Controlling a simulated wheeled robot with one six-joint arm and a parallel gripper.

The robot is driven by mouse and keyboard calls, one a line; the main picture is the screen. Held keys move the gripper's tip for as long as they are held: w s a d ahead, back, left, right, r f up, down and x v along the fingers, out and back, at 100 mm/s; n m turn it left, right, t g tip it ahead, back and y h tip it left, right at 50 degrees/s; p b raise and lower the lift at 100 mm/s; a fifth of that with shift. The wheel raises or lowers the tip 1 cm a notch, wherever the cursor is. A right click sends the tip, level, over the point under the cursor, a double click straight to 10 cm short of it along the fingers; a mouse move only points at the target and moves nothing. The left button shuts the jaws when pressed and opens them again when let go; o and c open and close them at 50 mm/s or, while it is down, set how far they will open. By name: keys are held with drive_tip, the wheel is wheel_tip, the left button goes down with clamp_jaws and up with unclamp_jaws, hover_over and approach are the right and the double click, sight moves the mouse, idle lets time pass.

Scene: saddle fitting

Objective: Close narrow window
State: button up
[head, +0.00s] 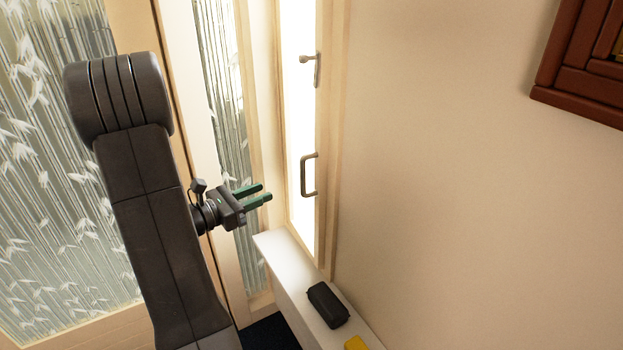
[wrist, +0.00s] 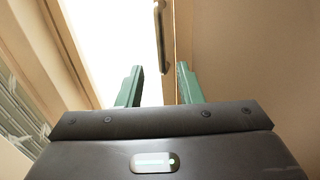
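The narrow window (head: 300,130) is a tall, bright strip left of the beige wall. A grey bar handle (head: 305,175) is on its right side, with a smaller latch (head: 315,70) above. I cannot tell how far the window stands open. My gripper (head: 265,193) is left of the handle in the head view, apart from it. Its two green fingers are spread with nothing between them.
A white ledge (head: 272,250) runs below the window. A black case (head: 327,305) and a yellow object (head: 356,343) lie on it. Bamboo-patterned glass panels (head: 60,190) stand left. A red-brown frame (head: 585,60) hangs on the right wall (head: 460,200), otherwise bare.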

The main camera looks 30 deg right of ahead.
sight(304, 191)
drive_tip(key=d, duration=0.4)
drive_tip(key=w+d+p, duration=0.1)
drive_tip(key=d, duration=0.4)
drive_tip(key=w+d+p, duration=0.1)
drive_tip(key=d, duration=0.3)
drive_tip(key=shift+w+d, duration=0.25)
clamp_jaws()
